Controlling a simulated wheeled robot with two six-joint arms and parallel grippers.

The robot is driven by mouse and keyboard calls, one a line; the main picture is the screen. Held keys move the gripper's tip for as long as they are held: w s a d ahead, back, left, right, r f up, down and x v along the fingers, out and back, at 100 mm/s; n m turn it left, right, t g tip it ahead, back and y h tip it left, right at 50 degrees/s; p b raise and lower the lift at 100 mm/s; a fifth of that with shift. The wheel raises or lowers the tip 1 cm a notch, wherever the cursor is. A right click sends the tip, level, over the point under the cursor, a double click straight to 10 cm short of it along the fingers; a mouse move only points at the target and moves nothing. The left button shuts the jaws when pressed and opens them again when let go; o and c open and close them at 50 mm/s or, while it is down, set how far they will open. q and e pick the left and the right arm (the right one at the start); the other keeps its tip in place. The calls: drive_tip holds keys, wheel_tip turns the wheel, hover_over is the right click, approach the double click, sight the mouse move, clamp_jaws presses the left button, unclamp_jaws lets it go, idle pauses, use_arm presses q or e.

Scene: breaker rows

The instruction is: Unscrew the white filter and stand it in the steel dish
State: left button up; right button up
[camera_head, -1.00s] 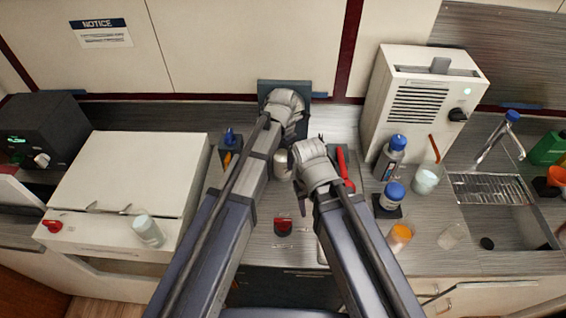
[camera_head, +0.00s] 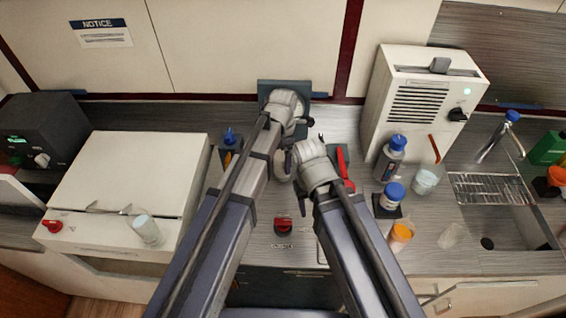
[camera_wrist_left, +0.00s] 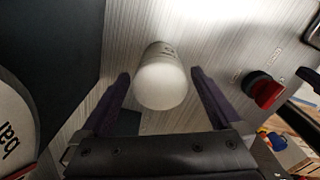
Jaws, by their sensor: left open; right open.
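The white filter (camera_wrist_left: 162,76) is a pale cylinder in the left wrist view, in front of a brushed-metal surface. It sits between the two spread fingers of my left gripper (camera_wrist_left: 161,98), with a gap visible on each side. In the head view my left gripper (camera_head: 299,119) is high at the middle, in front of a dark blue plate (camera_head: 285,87). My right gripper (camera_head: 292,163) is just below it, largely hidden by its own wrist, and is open. In the head view the arms cover the filter. I cannot make out the steel dish.
A red knob (camera_wrist_left: 262,88) is right of the filter. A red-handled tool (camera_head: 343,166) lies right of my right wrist. Several bottles and cups stand farther right, by a white vented unit (camera_head: 418,95) and a sink (camera_head: 510,228). A white box (camera_head: 130,172) stands left.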

use_arm(q)
drive_tip(key=m, duration=1.4)
drive_tip(key=c, duration=1.2)
drive_tip(key=n, duration=1.7)
